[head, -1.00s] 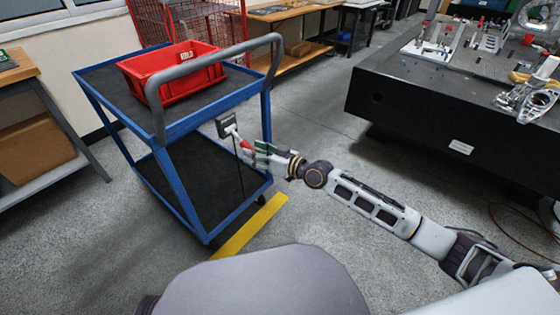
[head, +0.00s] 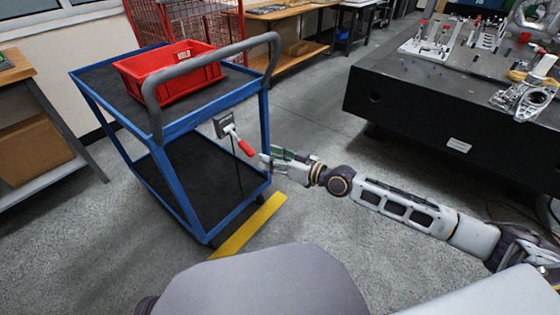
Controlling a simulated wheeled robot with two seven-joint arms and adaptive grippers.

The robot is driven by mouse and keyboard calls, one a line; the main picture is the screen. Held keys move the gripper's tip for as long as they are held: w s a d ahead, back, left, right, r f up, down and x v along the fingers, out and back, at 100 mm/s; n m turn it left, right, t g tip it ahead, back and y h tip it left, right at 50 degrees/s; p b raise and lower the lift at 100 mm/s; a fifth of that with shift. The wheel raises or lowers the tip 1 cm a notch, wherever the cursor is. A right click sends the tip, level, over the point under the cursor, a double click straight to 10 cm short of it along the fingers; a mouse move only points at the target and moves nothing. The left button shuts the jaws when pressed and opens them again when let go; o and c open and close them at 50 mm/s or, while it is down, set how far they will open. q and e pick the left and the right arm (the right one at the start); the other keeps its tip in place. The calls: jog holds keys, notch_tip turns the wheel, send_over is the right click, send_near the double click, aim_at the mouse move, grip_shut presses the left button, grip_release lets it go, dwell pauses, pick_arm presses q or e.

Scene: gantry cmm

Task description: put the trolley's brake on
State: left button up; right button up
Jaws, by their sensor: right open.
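The blue trolley (head: 182,203) has two dark shelves and a grey push handle (head: 213,60). Its brake lever has a red grip (head: 246,148) on a pale arm from a dark bracket (head: 223,123) below the top shelf. The lever slants down to the right. My right gripper (head: 266,161) is open and empty, just to the right of and below the red grip's end. A small gap seems to lie between them, though contact is hard to judge. My left gripper is not in view.
A red bin (head: 165,84) stands on the trolley's top shelf. A yellow floor strip (head: 245,230) runs by its wheels. A black table (head: 400,105) with metal fixtures stands at the right. A bench with a cardboard box (head: 32,150) is at the left. Grey floor lies clear between.

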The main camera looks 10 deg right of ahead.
jog(key=shift+v, duration=1.4)
